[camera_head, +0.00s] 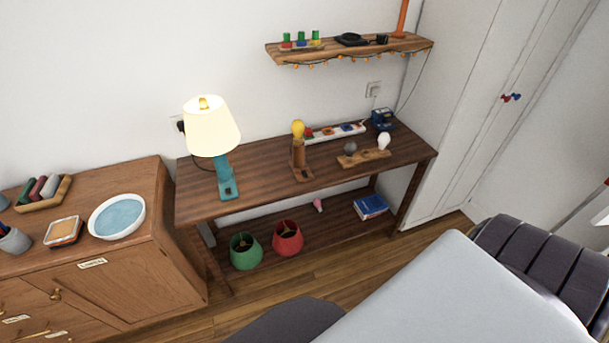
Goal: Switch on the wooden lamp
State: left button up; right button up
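The wooden lamp (300,160) stands on the dark wooden table (250,158), right of the teal lamp. It has an upright wooden post on a flat wooden foot and a bare yellow bulb (298,129) on top, with no shade. The bulb is bright yellow, but I cannot tell whether it is lit. A small dark spot on its foot may be a switch; it is too small to be sure. Neither of my grippers is in view.
A teal lamp (226,180) with a glowing cream shade stands left of it. A wooden bulb holder (363,157), power strip (335,132) and blue box (382,119) are to the right. Green (245,250) and red (287,238) shades sit on the lower shelf.

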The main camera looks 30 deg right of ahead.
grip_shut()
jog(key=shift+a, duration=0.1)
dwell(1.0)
